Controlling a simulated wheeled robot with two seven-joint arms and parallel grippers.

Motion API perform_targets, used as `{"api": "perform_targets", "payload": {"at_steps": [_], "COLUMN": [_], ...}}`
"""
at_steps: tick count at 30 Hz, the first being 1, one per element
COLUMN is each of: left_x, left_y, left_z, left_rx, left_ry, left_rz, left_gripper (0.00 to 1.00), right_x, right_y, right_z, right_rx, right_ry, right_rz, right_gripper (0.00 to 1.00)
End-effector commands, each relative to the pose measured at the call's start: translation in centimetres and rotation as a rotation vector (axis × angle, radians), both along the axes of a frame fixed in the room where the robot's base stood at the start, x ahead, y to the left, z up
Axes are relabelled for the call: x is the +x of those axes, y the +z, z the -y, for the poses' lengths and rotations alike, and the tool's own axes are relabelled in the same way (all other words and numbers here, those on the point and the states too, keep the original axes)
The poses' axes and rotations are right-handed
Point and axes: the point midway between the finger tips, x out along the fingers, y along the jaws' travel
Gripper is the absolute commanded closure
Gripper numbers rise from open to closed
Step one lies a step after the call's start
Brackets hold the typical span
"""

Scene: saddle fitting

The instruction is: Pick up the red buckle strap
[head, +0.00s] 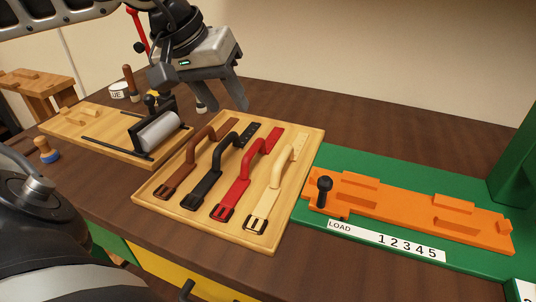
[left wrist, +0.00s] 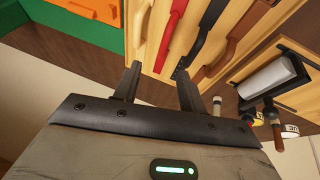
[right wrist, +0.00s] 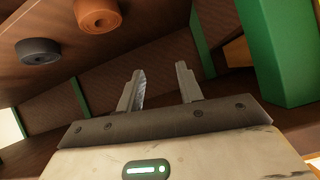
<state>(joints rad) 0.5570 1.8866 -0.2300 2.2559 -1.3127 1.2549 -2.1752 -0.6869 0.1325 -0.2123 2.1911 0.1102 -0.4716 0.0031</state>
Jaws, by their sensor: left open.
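The red buckle strap (head: 246,174) lies on the light wooden tray (head: 152,200), third from the left among the straps, with its raised loop up and its buckle toward the front edge. My left gripper (head: 222,100) is open and empty, above and behind the tray's far edge, apart from the strap. In the left wrist view the red strap (left wrist: 172,33) shows beyond the open fingers (left wrist: 157,80). My right gripper (right wrist: 160,85) shows only in its wrist view, open and empty, with no strap near it.
Brown (head: 190,160), black (head: 220,165) and cream (head: 273,185) straps flank the red one closely. A wooden board with a grey roller (head: 158,132) stands left. An orange fixture (head: 410,212) lies on a green base at right.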

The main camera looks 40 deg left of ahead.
Motion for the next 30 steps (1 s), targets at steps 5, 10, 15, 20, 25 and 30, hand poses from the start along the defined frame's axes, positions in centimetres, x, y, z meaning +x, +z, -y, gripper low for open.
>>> {"api": "perform_targets", "payload": {"at_steps": [5, 10, 15, 20, 25, 30], "left_x": [0.7, 2.2, 3.6, 4.2, 4.4, 5.2], "left_y": [-1.8, -5.2, -7.8, -9.0, -9.8, -12.2], "left_z": [-0.5, -0.1, 0.0, 0.1, 0.1, 0.2], "left_rx": [0.039, 0.030, 0.026, 0.031, 0.031, 0.028], "left_ry": [-0.011, -0.012, -0.010, -0.008, -0.008, -0.007], "left_rz": [-0.003, -0.004, 0.003, 0.005, 0.002, 0.000], "left_gripper": [0.58, 0.58, 0.58, 0.58, 0.58, 0.58], "right_x": [-0.2, -0.5, -0.7, -0.8, -0.4, -0.1], "right_y": [-0.1, -0.1, 0.0, -0.3, 0.1, 0.8], "right_z": [0.0, 0.0, 0.2, 0.2, 0.2, 0.3], "right_rx": [0.000, -0.003, -0.015, -0.022, -0.024, -0.031], "right_ry": [0.000, -0.001, 0.000, 0.001, 0.002, 0.004], "right_rz": [-0.005, -0.014, -0.021, -0.029, -0.019, -0.011], "right_gripper": [0.64, 0.64, 0.64, 0.64, 0.64, 0.64]}}
